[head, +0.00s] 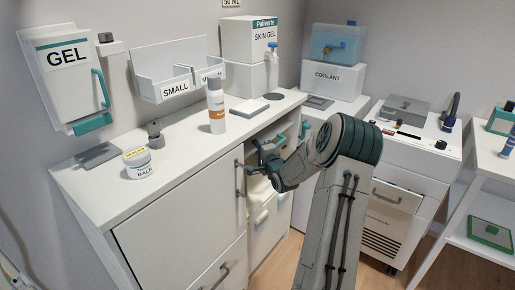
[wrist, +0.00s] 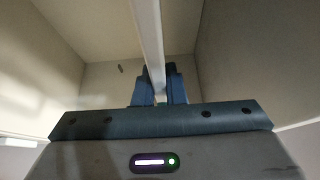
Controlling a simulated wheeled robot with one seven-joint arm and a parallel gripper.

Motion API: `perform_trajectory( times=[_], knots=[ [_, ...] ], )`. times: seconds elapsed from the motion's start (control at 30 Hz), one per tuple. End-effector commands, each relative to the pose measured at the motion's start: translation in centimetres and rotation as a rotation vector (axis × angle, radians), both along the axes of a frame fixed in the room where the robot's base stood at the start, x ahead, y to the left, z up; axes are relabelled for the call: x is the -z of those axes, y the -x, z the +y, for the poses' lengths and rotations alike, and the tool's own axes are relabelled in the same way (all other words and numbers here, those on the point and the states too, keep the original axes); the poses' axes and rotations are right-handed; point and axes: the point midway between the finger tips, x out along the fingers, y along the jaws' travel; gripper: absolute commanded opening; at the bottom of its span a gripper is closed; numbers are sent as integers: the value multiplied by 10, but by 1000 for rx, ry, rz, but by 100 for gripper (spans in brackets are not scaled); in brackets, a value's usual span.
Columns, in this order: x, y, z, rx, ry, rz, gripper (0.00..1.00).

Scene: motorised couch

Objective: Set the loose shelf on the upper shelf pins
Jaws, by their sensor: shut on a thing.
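In the wrist view my gripper (wrist: 158,88) has its two blue fingers closed on a thin white board (wrist: 148,35), which looks like the loose shelf seen edge-on. The board runs from the fingers up past the top of the picture. Around it are the pale inner walls of a cabinet compartment (wrist: 60,60). A small dark mark (wrist: 120,68) on the wall may be a shelf pin or a hole; I cannot tell. In the head view my gripper (head: 264,164) is at the open compartment of the white cabinet (head: 170,215), and my wrist hides much of the inside.
A cabinet handle (head: 240,178) stands just left of my gripper. A white cart (head: 398,185) stands to the right. Some floor shows between.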

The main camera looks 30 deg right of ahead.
Motion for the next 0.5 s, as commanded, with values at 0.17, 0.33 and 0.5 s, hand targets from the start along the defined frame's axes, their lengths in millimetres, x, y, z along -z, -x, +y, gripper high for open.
perform_trajectory(
  times=[0.17,0.33,0.5],
  knots=[
    [-1,0,0,0,1,-4,0],
    [1,0,0,0,1,-4,0],
    [3,0,0,0,1,-4,0]
  ],
)
